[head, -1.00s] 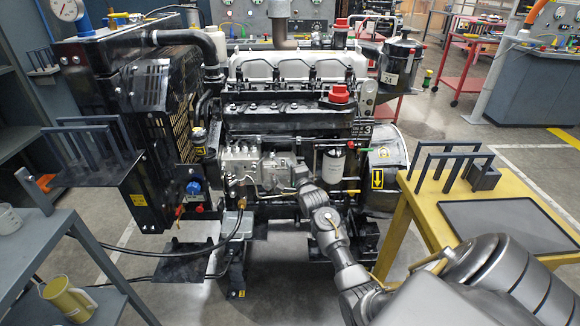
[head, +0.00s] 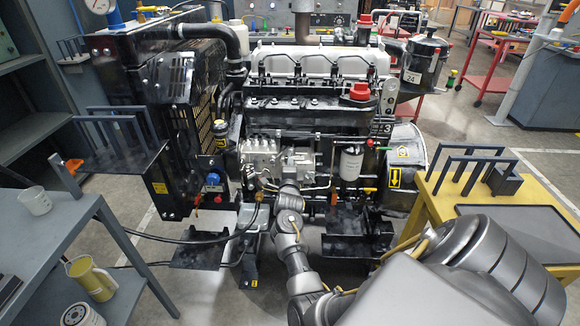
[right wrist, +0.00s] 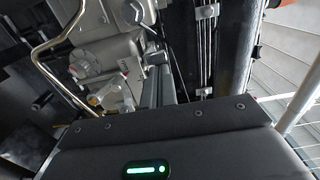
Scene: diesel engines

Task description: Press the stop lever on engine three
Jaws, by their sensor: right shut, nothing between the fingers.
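The engine (head: 310,103) stands in the middle of the head view, with a marking that ends in 3 on its right end. Its silver pump (head: 262,158) sits low on the near side. My right gripper (head: 268,184) is just below and in front of the pump, small and partly hidden by my wrist. In the right wrist view its closed fingers (right wrist: 160,86) point in among the engine parts, empty. A small lever-like metal part (right wrist: 106,95) with a yellowish end shows left of the fingers. I cannot tell whether they touch. My left gripper is not in view.
A yellow table (head: 428,190) with a black rack stands at the right. A grey shelf cart (head: 60,238) with a jug (head: 92,279) is at the left. Black hoses run low on the left. A bent metal pipe (right wrist: 38,50) is left of the fingers in the wrist view.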

